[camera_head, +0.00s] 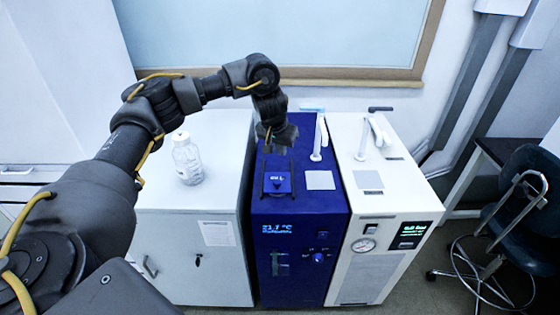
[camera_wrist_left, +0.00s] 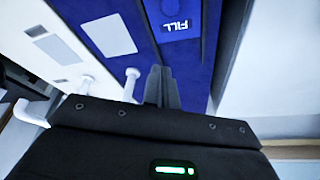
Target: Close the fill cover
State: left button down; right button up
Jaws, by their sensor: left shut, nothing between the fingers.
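The fill cover (camera_head: 278,183) is a small blue piece with a FILL label, set in a dark frame on top of the blue unit (camera_head: 315,228). It sits toward the front end of that frame. In the left wrist view the fill cover (camera_wrist_left: 176,14) is at the top, upside down. My left gripper (camera_head: 268,146) is over the back part of the blue unit, behind the cover and apart from it. Its fingers (camera_wrist_left: 161,84) are shut and empty, pointing toward the blue top. I cannot tell exactly how high they are above it. My right gripper is not in view.
A white unit (camera_head: 372,235) with a gauge stands right of the blue unit. White upright fittings (camera_head: 318,138) rise near the back of both. A clear bottle (camera_head: 187,160) stands on the grey cabinet (camera_head: 190,265) at left. A dark stool (camera_head: 520,205) is at far right.

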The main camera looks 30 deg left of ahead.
pick_arm(q)
jog(key=b, duration=0.2)
send_over(282, 180)
jog(key=w, duration=0.2)
jog(key=f, duration=0.8)
jog(key=shift+s, duration=0.2)
jog(key=shift+f, duration=0.25)
jog(key=s+p, duration=0.1)
jog(key=s, duration=0.2)
jog(key=shift+d+f, duration=0.1)
jog(key=shift+f, duration=0.05)
jog(key=shift+s+d+f, duration=0.1)
jog(key=shift+s+f, duration=0.15)
jog(key=shift+s, duration=0.05)
